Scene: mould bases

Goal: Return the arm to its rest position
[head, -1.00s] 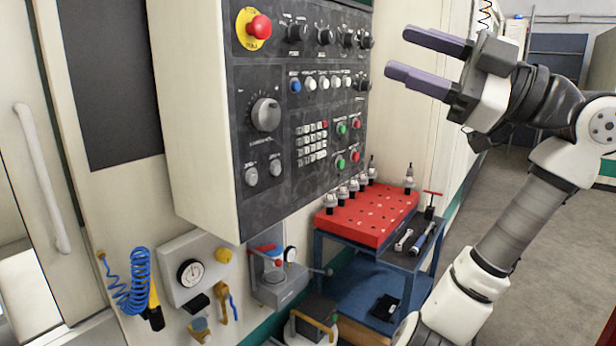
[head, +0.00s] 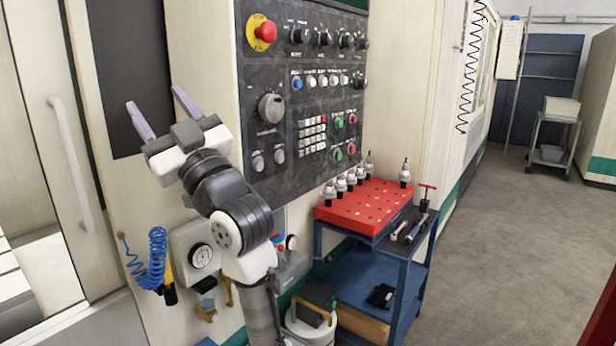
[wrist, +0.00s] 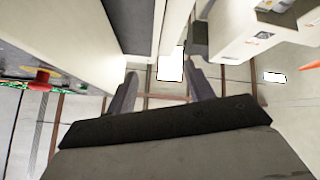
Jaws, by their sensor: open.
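My gripper (head: 160,112) is at the left of the head view, raised in front of the machine's dark window and left of the control panel. Its two purple-grey fingers are spread apart and point upward, with nothing between them. In the wrist view the open fingers (wrist: 160,88) stand apart, with pale walls and ceiling beyond. My arm is bent below the gripper and hides part of the machine front and the lower fittings.
The control panel (head: 292,120) with its red stop button (head: 265,32) stands close right of my gripper. A blue cart (head: 365,275) with a red tool tray (head: 370,207) stands right of my arm. A blue coiled hose (head: 155,262) hangs at left. Grey floor (head: 500,230) is clear at right.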

